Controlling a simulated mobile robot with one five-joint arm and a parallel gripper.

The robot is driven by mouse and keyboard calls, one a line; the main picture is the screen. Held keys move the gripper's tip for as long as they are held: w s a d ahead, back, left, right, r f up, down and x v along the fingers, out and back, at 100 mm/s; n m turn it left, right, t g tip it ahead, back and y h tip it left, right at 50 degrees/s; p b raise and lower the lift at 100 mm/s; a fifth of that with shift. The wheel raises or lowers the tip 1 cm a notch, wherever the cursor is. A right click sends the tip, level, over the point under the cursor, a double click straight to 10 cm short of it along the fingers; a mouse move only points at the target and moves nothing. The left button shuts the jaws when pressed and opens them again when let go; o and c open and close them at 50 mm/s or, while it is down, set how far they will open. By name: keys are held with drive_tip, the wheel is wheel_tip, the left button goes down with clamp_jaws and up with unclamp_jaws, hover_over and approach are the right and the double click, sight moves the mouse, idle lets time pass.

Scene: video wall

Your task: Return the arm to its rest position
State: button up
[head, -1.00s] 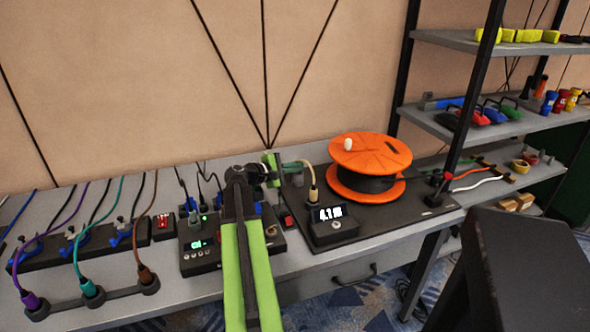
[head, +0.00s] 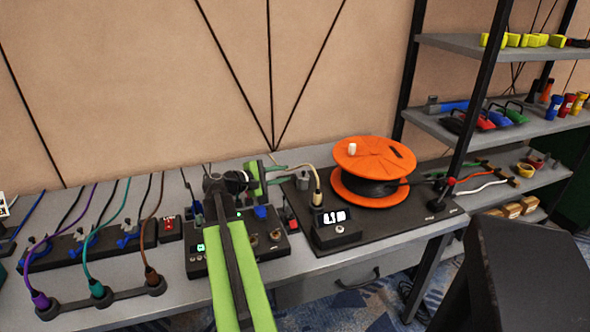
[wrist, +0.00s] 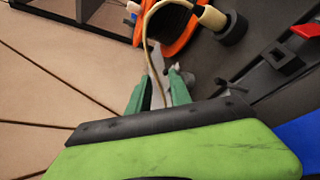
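My gripper (wrist: 160,80) shows two green fingers spread with a gap in the wrist view. Nothing is clearly held between them; a pale cable passes behind. In the head view my arm (head: 238,275) stretches forward, bright green with a dark middle, over the bench. The gripper's end (head: 276,171) points to the right above the back of the bench, left of the cable spool. Its fingertips are small and partly hidden there by the wrist.
An orange cable spool (head: 372,152) stands on a black board beside a display box (head: 336,228). A control box (head: 270,244) lies under my arm. Plugged cables (head: 96,290) stand at the left. A shelf rack (head: 450,43) is at the right.

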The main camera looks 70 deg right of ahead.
drive_tip(key=shift+v, duration=1.5)
